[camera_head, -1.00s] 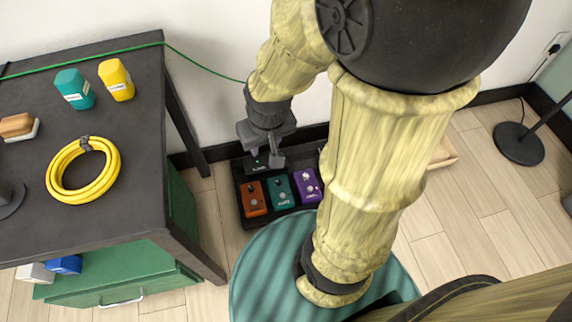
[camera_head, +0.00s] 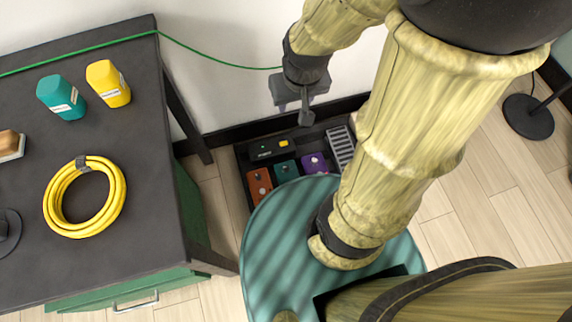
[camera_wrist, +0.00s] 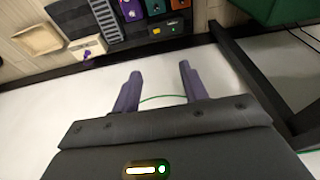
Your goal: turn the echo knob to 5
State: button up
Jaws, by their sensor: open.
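The black pedalboard (camera_head: 243,170) lies on the floor against the wall and carries an orange pedal (camera_head: 259,183), a teal pedal (camera_head: 286,171) and a purple pedal (camera_head: 315,163). The pedals have small knobs, but their labels and settings are too small to read, so I cannot tell which is the echo. The round teal base in front hides their near parts. My gripper (camera_head: 306,112) is open and empty, above and behind the board near the wall. In the wrist view its fingers (camera_wrist: 160,72) point at bare wall and floor, with the purple pedal (camera_wrist: 131,10) and teal pedal (camera_wrist: 155,6) beyond.
A black unit with a yellow part (camera_head: 268,149) and a ridged grey pedal (camera_head: 341,146) share the board. A dark table (camera_head: 140,150) at the left holds a yellow coil (camera_head: 60,212) and bottles. A green cable (camera_head: 220,62) crosses the wall. A beige tray (camera_wrist: 37,40) lies beyond the board.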

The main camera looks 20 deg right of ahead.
jog(key=w+f+m+g+b, duration=0.1)
jog(key=w+f+m+b, duration=0.4)
jog(key=f, duration=1.3)
jog(key=m+g+b, duration=0.1)
jog(key=g+b, duration=0.1)
jog(key=b, duration=0.1)
send_over(287, 167)
notch_tip(287, 167, down, 18)
jog(key=shift+a+f, duration=0.1)
jog(key=shift+f, duration=0.1)
notch_tip(287, 167, down, 17)
jog(key=b, duration=0.9)
jog(key=shift+f, duration=0.15)
jog(key=shift+c, duration=0.2)
grip_shut()
